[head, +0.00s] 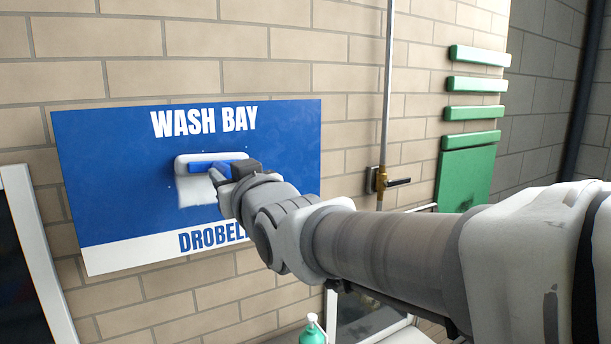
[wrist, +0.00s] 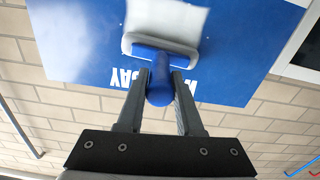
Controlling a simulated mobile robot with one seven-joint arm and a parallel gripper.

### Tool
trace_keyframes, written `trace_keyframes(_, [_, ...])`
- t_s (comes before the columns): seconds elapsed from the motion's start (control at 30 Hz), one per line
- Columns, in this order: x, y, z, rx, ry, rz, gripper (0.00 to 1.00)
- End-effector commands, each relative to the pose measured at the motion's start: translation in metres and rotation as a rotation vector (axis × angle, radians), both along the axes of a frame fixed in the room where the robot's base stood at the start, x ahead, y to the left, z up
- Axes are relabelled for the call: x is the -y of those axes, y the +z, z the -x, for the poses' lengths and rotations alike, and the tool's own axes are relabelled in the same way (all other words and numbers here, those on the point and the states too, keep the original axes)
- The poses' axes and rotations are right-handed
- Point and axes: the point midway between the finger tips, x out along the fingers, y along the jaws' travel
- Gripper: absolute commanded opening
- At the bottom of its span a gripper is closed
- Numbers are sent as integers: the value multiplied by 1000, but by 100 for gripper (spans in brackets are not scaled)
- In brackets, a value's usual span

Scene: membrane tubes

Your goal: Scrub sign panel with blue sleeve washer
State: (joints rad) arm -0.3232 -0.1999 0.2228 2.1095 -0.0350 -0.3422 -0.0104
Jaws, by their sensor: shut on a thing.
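The sign panel (head: 110,165) is blue with white "WASH BAY" lettering and a white lower band with blue letters, partly hidden by my arm. It also shows in the wrist view (wrist: 75,40). My gripper (head: 229,171) is shut on the blue handle of the sleeve washer (head: 208,167). In the wrist view my gripper's fingers (wrist: 160,88) hold the handle from both sides, and the washer's pale sleeve (wrist: 130,42) lies at the panel. A whitish patch (head: 197,190) shows just below the sleeve in the head view. Whether the sleeve presses on the panel is hard to tell.
The panel is on a tan brick wall (head: 100,40). A vertical pipe with a brass valve (head: 381,179) runs to its right. Green slats (head: 478,84) are further right. A green pump bottle (head: 312,332) stands low in front. A dark framed opening (head: 20,260) is at the left.

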Motion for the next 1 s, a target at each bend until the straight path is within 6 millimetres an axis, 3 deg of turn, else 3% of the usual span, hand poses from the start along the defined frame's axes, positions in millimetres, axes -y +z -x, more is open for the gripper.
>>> trace_keyframes(0.1, [0, 13, -1, 5, 0, -4, 0])
trace_keyframes(0.47, [0, 14, -1, 6, 0, -5, 0])
trace_keyframes(1.0, [0, -18, 0, 1, -1, -2, 0])
